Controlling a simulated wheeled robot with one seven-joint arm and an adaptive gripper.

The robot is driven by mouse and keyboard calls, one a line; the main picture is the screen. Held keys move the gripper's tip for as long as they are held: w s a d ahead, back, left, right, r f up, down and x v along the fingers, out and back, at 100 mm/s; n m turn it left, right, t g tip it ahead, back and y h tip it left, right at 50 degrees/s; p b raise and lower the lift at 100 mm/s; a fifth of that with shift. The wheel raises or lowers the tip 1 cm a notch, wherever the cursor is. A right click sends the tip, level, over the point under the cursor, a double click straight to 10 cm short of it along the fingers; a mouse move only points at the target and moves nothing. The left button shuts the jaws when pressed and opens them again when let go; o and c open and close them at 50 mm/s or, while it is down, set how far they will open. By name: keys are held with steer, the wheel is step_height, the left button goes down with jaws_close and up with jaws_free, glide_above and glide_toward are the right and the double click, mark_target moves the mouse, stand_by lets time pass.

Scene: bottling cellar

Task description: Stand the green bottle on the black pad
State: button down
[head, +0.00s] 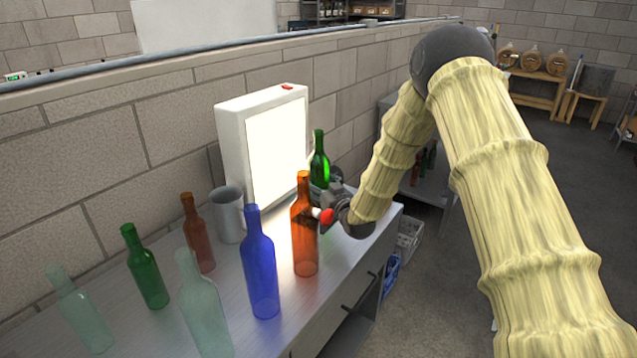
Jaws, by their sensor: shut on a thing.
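A bright green bottle (319,160) is upright at the right end of the bench, beside the lit panel. My gripper (322,192) is shut on this green bottle, low on its body. The orange bottle (304,235) stands in front and hides part of the gripper. The green bottle's base is hidden, so I cannot tell whether it touches anything below. A second, darker green bottle (145,266) stands apart on the left of the bench. I cannot make out the black pad.
A blue bottle (260,265), a brown bottle (198,235), two pale bottles (204,305) (80,312) and a grey mug (228,215) stand on the metal bench (345,268). The white light box (228,140) stands near the block wall. Crates (408,240) lie beyond the bench's right edge.

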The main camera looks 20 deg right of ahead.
steer(key=shift+c, duration=1.9)
jaws_free()
steer(key=s+d+b, duration=0.2)
steer(key=s, duration=1)
steer(key=shift+d, duration=0.2)
